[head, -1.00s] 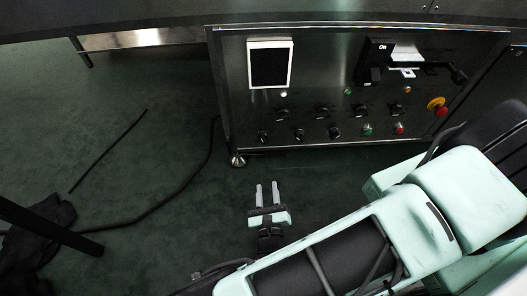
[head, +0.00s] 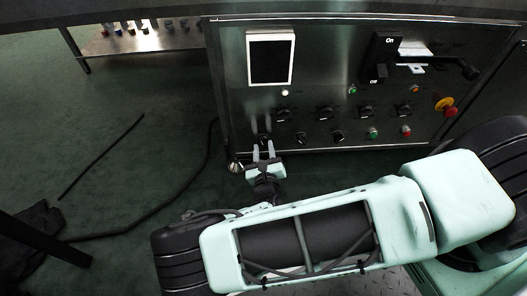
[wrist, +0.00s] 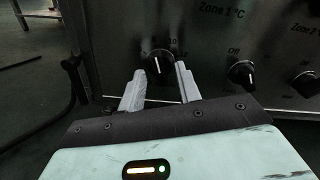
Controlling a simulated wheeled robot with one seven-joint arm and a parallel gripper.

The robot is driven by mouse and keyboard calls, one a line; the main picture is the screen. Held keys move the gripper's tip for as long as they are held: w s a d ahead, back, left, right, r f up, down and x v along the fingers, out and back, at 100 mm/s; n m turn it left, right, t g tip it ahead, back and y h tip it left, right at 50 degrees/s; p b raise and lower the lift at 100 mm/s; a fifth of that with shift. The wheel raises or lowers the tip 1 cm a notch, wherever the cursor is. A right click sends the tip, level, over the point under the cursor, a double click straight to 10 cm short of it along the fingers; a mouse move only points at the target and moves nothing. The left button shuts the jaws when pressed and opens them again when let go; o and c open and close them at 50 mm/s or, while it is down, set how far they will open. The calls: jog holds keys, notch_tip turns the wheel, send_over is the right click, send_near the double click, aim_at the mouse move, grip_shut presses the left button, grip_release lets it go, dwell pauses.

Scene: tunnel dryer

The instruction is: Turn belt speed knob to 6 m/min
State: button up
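The control panel (head: 315,70) is a dark metal cabinet face with two rows of black knobs. The lower-left knob (head: 264,139) is in front of my gripper (head: 264,152). The knob's label is hidden or unreadable.
To the right are an Off-marked knob (wrist: 241,72) and another knob (wrist: 305,84). The panel also holds a screen (head: 270,60), a large On/Off handle (head: 384,58) and a red-yellow emergency stop (head: 445,105). A black cable (head: 190,178) lies on the floor at left.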

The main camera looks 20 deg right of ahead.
jog(key=shift+w+d, duration=0.1)
jog(key=shift+w, duration=0.25)
grip_shut()
jog(key=shift+r+n+p, duration=0.1)
jog(key=shift+n+p, duration=0.2)
jog(key=shift+p, duration=0.05)
jog(key=n+p, duration=0.2)
jog(key=shift+p, duration=0.35)
jog(key=n+p, duration=0.2)
jog(key=n, duration=0.3)
jog(key=shift+f+n, duration=0.2)
jog(key=shift+n, duration=0.1)
